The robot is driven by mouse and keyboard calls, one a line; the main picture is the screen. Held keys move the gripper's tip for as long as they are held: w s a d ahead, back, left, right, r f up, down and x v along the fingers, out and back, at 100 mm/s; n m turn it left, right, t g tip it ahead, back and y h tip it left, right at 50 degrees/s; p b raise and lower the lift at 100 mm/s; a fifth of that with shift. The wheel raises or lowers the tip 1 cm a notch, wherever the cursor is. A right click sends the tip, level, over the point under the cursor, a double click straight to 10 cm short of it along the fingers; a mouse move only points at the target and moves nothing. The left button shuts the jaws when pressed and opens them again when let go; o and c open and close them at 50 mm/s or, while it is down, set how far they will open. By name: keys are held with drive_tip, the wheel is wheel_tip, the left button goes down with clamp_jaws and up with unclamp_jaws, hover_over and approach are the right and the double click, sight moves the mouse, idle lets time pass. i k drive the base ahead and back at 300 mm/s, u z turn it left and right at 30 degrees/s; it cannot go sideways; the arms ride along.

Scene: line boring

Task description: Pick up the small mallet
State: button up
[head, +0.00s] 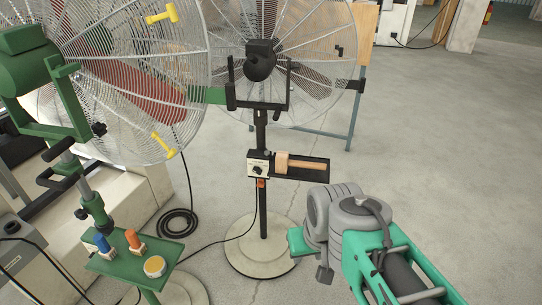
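A small wooden mallet (281,162) lies on a narrow black tray (318,176) fixed to the post of the black fan. Its block-shaped head is at the left and its lighter handle points right. My arm, teal and grey, comes in from the lower right, and its grey wrist is below and to the right of the tray, apart from the mallet. My gripper is mostly hidden by the wrist; a small dark part (325,273) shows below it. I cannot tell whether the fingers are open or shut.
A control box (258,167) sits left of the tray. Two large caged fans (120,80) (285,60) stand close behind. A green stand tray (125,268) at lower left holds blue- and orange-handled items and a round yellow-topped one. Cables lie on the floor; open floor is at right.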

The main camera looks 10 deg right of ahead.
sight(282, 161)
drive_tip(key=u, duration=0.05)
drive_tip(key=k, duration=0.4)
drive_tip(key=z, duration=0.3)
drive_tip(key=i, duration=0.85)
drive_tip(key=u, duration=0.7)
drive_tip(key=i, duration=0.45)
drive_tip(key=u, duration=0.3)
